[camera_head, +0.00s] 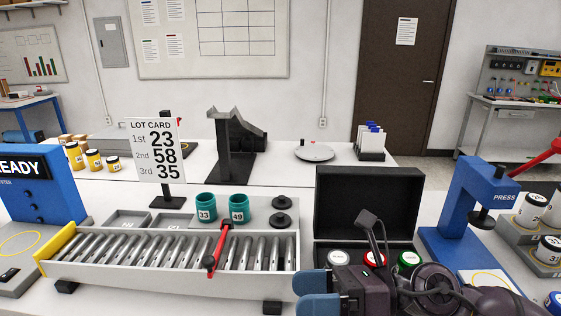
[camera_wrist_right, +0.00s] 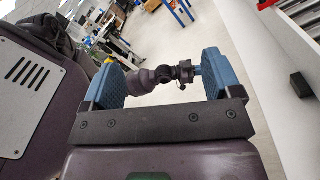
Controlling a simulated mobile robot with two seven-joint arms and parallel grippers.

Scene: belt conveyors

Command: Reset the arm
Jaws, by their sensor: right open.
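My right gripper (camera_head: 318,293) is at the bottom of the head view, in front of the black open case and right of the roller conveyor's end. Its two blue fingers are apart with nothing between them. In the right wrist view its fingers (camera_wrist_right: 163,78) stand wide apart, with floor behind the gap. A purple arm part with a dark end and a bit of blue shows beyond the gap, probably my left arm; its jaws are too small to read. My left gripper does not show in the head view.
The roller conveyor (camera_head: 170,272) has a red bar (camera_head: 219,249) across it. Teal cups (camera_head: 207,207) stand behind it. The black case (camera_head: 367,200) and blue press (camera_head: 464,207) are close to my right arm. A lot card (camera_head: 156,151) reads 23, 58, 35.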

